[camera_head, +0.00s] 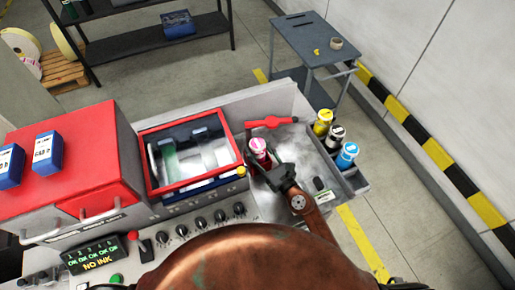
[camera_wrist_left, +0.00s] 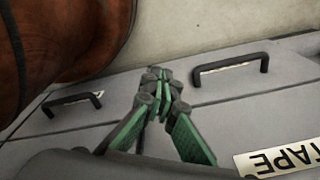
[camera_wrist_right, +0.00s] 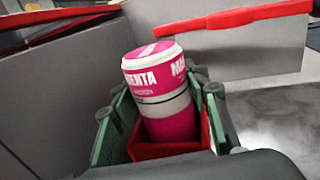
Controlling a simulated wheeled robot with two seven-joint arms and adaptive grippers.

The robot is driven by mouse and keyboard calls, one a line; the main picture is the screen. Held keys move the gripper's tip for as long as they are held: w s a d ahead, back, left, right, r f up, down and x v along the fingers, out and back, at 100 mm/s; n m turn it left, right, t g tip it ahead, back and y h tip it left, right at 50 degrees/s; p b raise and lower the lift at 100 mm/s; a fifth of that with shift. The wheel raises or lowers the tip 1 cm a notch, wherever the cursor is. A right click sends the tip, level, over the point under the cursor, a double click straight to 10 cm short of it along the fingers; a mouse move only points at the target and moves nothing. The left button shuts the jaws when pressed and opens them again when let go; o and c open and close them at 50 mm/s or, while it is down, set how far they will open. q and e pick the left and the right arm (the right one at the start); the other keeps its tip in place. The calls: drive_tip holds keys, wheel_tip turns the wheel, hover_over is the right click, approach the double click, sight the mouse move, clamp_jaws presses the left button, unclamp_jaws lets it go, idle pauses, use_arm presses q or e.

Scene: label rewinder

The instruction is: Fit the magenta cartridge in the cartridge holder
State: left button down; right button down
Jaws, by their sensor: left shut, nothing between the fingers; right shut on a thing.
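The magenta cartridge (camera_head: 259,152) stands in the open grey bay of the machine, its pale pink cap up. In the right wrist view the cartridge (camera_wrist_right: 160,92) is upright with a slight tilt, its lower end inside a red cartridge holder (camera_wrist_right: 168,150). How deep it sits is hidden by the holder's wall. My right gripper (camera_head: 272,172) is shut on the cartridge, with green-padded fingers on both sides of it. My left gripper (camera_wrist_left: 162,85) is shut and empty in front of grey drawers; it does not show in the head view.
A red lever (camera_head: 270,122) lies just behind the cartridge. Yellow (camera_head: 323,121), black (camera_head: 335,136) and cyan (camera_head: 347,155) cartridges stand in a side rack. A red-framed window (camera_head: 190,152) is to the left. A panel display (camera_head: 92,257) reads NO INK.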

drive_tip(key=shift+f, duration=0.25)
idle(0.6)
drive_tip(key=c, duration=1.3)
unclamp_jaws()
drive_tip(key=shift+o, duration=1.4)
drive_tip(key=shift+f, duration=0.1)
drive_tip(key=v, duration=1.2)
